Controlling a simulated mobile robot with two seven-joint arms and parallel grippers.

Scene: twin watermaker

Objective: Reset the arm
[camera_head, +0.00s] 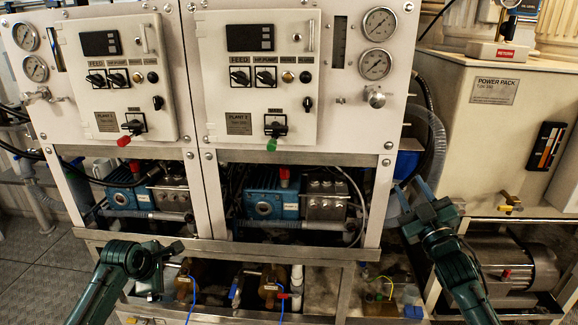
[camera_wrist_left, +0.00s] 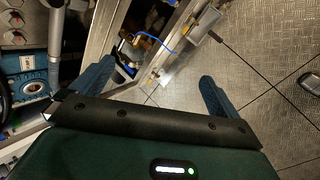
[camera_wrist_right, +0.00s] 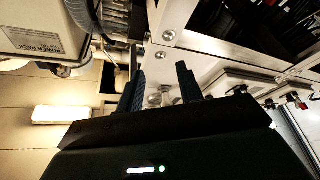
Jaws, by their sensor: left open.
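My left gripper (camera_head: 176,248) is at the lower left of the head view, in front of the lower frame of the left plant. In the left wrist view its two blue fingers (camera_wrist_left: 155,75) are spread wide with nothing between them. My right gripper (camera_head: 411,194) points up at the right, beside the grey hose near the right plant's edge. In the right wrist view its fingers (camera_wrist_right: 160,72) are apart and empty, with a narrower gap than the left. Both forearms are bent up from the bottom of the head view.
Two white control panels (camera_head: 263,140) with gauges, switches and red and green handles stand ahead. Blue pumps (camera_head: 275,204) sit below them, above a metal rail (camera_head: 225,247). A power pack cabinet (camera_head: 488,130) stands right. Open metal floor (camera_head: 40,262) lies left.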

